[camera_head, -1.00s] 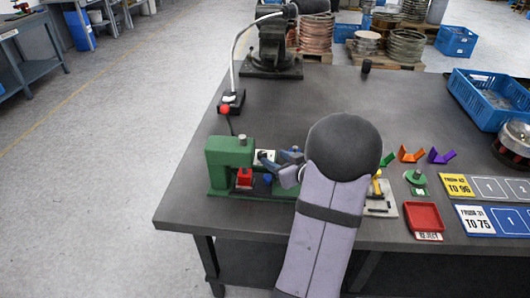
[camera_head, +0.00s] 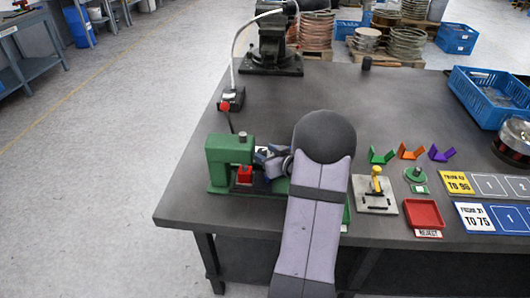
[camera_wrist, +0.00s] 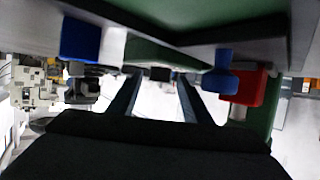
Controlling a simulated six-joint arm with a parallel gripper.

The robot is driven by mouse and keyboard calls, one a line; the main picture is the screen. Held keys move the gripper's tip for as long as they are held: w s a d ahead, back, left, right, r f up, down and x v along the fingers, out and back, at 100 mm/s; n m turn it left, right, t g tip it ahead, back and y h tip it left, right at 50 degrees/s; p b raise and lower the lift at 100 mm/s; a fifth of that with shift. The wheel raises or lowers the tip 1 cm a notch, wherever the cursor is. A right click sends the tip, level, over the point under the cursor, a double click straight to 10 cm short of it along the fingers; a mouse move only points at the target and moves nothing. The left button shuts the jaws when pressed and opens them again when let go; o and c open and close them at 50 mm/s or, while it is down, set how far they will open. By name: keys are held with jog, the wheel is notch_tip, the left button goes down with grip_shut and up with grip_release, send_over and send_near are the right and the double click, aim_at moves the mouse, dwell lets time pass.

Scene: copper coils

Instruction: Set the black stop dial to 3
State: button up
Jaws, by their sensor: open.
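The green machine (camera_head: 228,150) sits at the table's front left edge, with a red block (camera_head: 244,174) on its front. My gripper (camera_head: 266,162) is over the right part of the machine, and my arm covers much of it. In the wrist view, my gripper's two fingers (camera_wrist: 159,82) are apart with nothing held between them. A small dark part (camera_wrist: 160,74) shows beyond the gap between the fingers, below a green surface. It may be the black stop dial, but its number cannot be read. The dial is not clearly visible in the head view.
Close to the fingers in the wrist view are blue parts (camera_wrist: 80,38) (camera_wrist: 222,80) and a red block (camera_wrist: 250,90). A plate with a yellow lever (camera_head: 376,188), a red reject tray (camera_head: 424,214) and coloured holders (camera_head: 410,152) stand to the right. The table's middle is clear.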

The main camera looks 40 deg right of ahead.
jog(key=shift+c, duration=0.2)
jog(key=c, duration=1)
